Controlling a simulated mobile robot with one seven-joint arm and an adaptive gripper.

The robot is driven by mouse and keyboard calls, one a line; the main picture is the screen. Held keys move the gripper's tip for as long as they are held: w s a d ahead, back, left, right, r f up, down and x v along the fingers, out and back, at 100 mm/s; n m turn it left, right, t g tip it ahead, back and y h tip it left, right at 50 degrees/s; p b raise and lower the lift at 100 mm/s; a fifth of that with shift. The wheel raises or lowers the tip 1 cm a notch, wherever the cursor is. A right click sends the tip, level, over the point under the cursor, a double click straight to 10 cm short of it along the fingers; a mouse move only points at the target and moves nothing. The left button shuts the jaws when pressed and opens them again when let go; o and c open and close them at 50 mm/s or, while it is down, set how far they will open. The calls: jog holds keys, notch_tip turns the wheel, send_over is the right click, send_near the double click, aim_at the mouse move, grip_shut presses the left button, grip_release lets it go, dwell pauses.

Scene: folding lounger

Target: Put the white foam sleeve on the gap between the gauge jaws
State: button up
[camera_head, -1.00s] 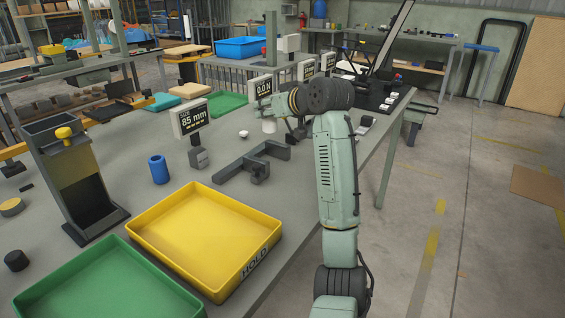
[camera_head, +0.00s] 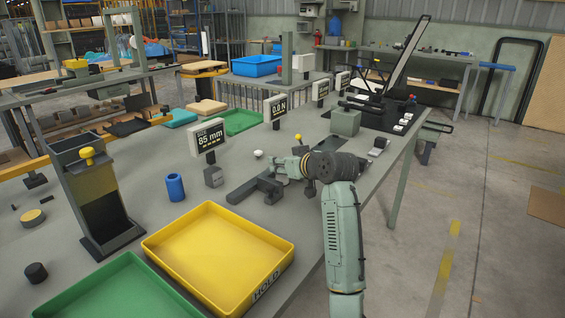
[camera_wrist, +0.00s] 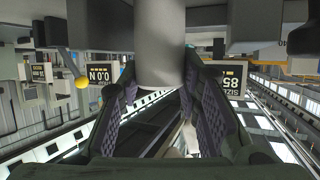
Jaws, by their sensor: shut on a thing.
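The white foam sleeve (camera_wrist: 160,45) is between my fingers in the wrist view, its upper end cut off by the frame edge. My gripper (camera_head: 279,168) is shut on it. In the head view I cannot make out the sleeve; my gripper and wrist seem to hide it. The dark grey gauge (camera_head: 244,190) lies on the bench just in front of my gripper. My gripper and wrist overlap its right-hand part, so the gap between its jaws is not clear. I cannot tell whether the sleeve touches the gauge. The 85 mm size display (camera_head: 209,138) stands behind and left of it.
A yellow HOLD tray (camera_head: 218,250) and a green tray (camera_head: 122,290) fill the near bench. A blue cylinder (camera_head: 175,187) stands left of the gauge. A small white object (camera_head: 259,154), a yellow knob (camera_head: 298,138) and a green-grey block (camera_head: 345,122) are behind my gripper.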

jog(key=shift+f, duration=0.1)
jog(key=shift+f, duration=0.15)
jog(key=o, duration=1)
jog(key=shift+c, duration=0.2)
jog(key=shift+r, duration=0.35)
jog(key=b+v, duration=0.2)
jog(key=v, duration=1)
